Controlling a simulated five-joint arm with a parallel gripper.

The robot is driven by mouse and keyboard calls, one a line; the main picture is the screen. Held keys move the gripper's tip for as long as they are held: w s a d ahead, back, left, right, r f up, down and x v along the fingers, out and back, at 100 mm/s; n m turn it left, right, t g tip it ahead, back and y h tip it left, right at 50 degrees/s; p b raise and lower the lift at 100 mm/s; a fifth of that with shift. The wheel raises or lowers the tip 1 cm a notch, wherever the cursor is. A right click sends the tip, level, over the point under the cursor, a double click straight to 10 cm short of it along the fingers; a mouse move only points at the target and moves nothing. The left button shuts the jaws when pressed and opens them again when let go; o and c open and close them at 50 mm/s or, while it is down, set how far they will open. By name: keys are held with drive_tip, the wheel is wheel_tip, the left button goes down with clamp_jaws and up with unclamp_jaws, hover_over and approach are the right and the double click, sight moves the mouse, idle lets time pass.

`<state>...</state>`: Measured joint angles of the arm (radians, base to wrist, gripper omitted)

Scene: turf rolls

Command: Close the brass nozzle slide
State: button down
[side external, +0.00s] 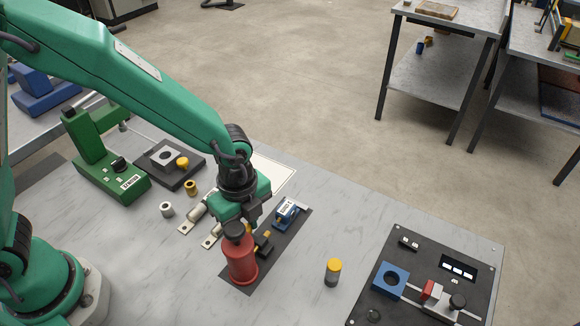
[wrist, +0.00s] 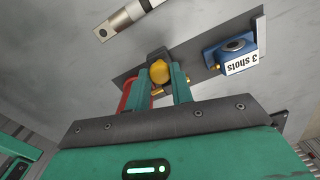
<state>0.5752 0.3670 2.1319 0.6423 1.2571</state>
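A brass knob (wrist: 158,72) shows between the fingertips of my gripper (wrist: 160,84) in the wrist view, on a dark plate (wrist: 200,44). The two green fingers stand apart on either side of it; I cannot tell whether they touch it. In the side view my gripper (side external: 250,216) is low over the dark plate, behind a red bottle (side external: 242,262) with a dark cap. A small dark fitting with brass parts (side external: 264,241) sits beside the bottle, partly hidden. A blue unit (side external: 286,213) stands on the same plate, labelled "3 shots" in the wrist view (wrist: 236,56).
A green device (side external: 106,160) stands further left.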

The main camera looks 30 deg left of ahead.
drive_tip(key=shift+w, duration=1.8)
drive_tip(key=c, duration=1.2)
unclamp_jaws()
drive_tip(key=shift+c, duration=0.2)
drive_tip(key=shift+o, duration=0.2)
drive_tip(key=shift+r, duration=0.2)
wheel_tip(320, 180, up, 8)
drive_tip(key=shift+f, duration=0.25)
